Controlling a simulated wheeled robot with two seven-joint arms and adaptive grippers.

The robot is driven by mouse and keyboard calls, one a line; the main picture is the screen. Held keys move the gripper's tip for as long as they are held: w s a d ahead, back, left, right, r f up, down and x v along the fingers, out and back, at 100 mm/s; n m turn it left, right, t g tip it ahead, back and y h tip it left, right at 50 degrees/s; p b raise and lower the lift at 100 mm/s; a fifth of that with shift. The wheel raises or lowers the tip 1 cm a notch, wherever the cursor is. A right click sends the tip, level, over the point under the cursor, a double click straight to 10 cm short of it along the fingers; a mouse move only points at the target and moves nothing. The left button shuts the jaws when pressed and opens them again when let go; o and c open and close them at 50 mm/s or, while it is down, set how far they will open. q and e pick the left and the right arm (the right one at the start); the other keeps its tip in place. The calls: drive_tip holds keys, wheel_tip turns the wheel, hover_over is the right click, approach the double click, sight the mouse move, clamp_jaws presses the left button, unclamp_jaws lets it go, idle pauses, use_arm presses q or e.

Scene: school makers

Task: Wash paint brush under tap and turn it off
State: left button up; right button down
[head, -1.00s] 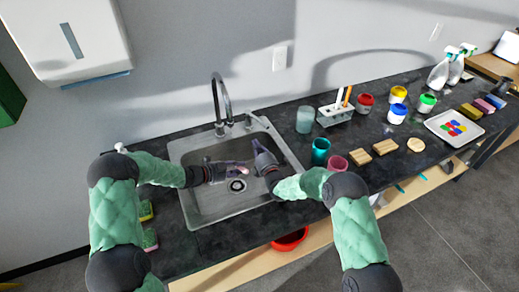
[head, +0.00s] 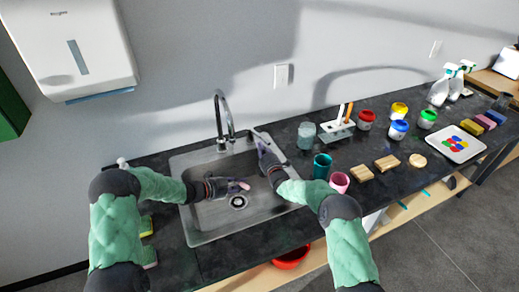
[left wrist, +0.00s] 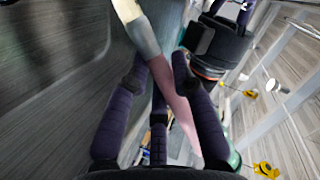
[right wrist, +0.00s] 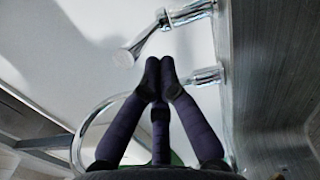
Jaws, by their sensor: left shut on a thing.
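The paint brush (left wrist: 178,95), with a pink handle and a metal ferrule, is held between the fingers of my left gripper (head: 228,186). In the head view the brush (head: 238,184) is over the sink basin, near the drain. The tap (head: 221,112) has a curved chrome spout at the back of the sink (head: 210,222). My right gripper (head: 261,142) is at the sink's back right corner, its fingers pointing to the back. In the right wrist view its fingertips (right wrist: 160,68) are together and empty, close to chrome tap parts (right wrist: 190,13). I cannot make out running water.
Right of the sink stand a glass jar (head: 306,135), a teal cup (head: 321,165), a pink cup (head: 339,182) and a brush holder (head: 337,131). Paint jars and a palette tray (head: 470,155) are farther right. Sponges (head: 147,226) lie left of the sink.

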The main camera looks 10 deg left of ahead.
drive_tip(key=shift+w+d, duration=1)
drive_tip(key=shift+d, duration=0.25)
drive_tip(key=a+v, duration=0.1)
drive_tip(key=v, duration=1)
drive_tip(key=shift+s+f, duration=0.3)
drive_tip(key=shift+s, duration=0.3)
